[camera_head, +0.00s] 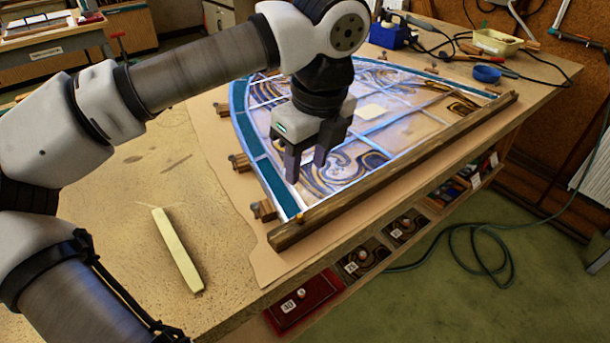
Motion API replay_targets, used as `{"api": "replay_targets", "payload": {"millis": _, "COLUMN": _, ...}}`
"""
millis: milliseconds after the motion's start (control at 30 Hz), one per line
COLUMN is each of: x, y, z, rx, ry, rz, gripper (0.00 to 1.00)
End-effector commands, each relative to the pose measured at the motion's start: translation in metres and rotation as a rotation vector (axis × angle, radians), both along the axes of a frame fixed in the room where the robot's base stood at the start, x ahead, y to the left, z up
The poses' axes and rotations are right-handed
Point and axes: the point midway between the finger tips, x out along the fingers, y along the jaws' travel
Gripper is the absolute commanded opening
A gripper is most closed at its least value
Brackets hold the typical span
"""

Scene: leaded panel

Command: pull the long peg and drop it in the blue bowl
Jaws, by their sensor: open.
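The blue bowl (487,74) sits at the far right of the bench, beyond the leaded panel (375,142). Small wooden blocks, each with what looks like a short upright peg, stand along the panel's left edge; one is the near block (264,210), another the middle block (240,164). I cannot tell which peg is the long one. My gripper (306,171) points down over the left part of the panel, open with nothing visible between its fingers. It is right of the blocks and hides part of the panel.
A wooden batten (400,172) runs along the panel's front edge. A pale yellow bar (178,250) lies on the bare bench at left. A blue tool (392,32), cables and a cream tray (496,42) crowd the back. Numbered compartments sit under the front edge.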

Motion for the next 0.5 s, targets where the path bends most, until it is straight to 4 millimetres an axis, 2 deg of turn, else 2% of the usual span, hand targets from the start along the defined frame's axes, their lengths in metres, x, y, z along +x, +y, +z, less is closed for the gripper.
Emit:
{"api": "replay_targets", "payload": {"millis": 167, "x": 0.002, "y": 0.002, "z": -0.025, "rx": -0.004, "ry": 0.004, "rz": -0.005, "gripper": 0.42}}
{"api": "replay_targets", "payload": {"millis": 500, "x": 0.009, "y": 0.008, "z": -0.090, "rx": -0.007, "ry": 0.006, "rz": -0.007, "gripper": 0.42}}
